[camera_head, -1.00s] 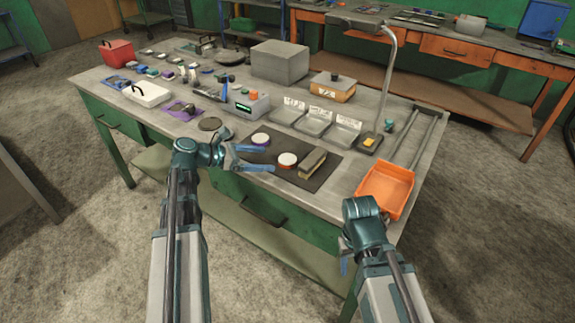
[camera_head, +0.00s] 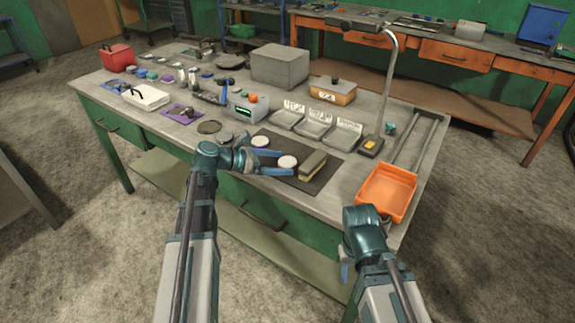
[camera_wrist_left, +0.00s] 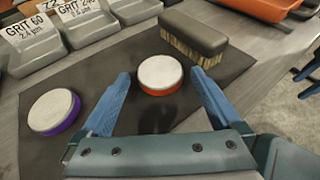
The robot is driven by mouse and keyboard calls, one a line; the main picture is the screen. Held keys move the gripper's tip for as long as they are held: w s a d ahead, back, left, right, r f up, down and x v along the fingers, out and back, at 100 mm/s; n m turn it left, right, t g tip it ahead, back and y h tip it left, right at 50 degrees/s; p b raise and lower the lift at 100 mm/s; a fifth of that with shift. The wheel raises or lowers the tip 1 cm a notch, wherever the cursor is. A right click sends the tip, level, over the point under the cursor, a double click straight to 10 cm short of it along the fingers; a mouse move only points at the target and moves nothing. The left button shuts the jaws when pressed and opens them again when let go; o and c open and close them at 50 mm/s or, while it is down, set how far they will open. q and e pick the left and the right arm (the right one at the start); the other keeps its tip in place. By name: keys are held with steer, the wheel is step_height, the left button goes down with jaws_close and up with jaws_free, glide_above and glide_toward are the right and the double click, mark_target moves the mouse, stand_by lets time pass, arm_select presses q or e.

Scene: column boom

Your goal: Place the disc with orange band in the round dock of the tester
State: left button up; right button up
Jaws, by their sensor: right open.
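The disc with orange band (camera_wrist_left: 160,75) has a pale top and lies on a dark mat. It also shows in the head view (camera_head: 288,161). My left gripper (camera_wrist_left: 160,82) is open, its blue fingers on either side of the disc, with a small gap each side. A similar disc with a purple band (camera_wrist_left: 54,111) lies left of it on the mat, outside the fingers. The tester (camera_head: 248,107), a grey box with a green display and an orange knob, stands behind the mat. I cannot make out its round dock. My right gripper (camera_head: 344,271) is open and empty at the table's front, mostly hidden by its arm.
A brush (camera_wrist_left: 194,38) lies on the mat (camera_wrist_left: 100,75) just right of the orange-band disc. Grey labelled trays (camera_head: 314,129) stand behind. An orange bin (camera_head: 386,194) is at the right, and a lamp (camera_head: 392,80) rises nearby. Round dark pieces lie left of the mat.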

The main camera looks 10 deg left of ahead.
arm_select(q)
jaws_close()
steer(key=shift+r, duration=0.15)
stand_by(0.4)
step_height(320, 180, up, 10)
steer(key=p, duration=1)
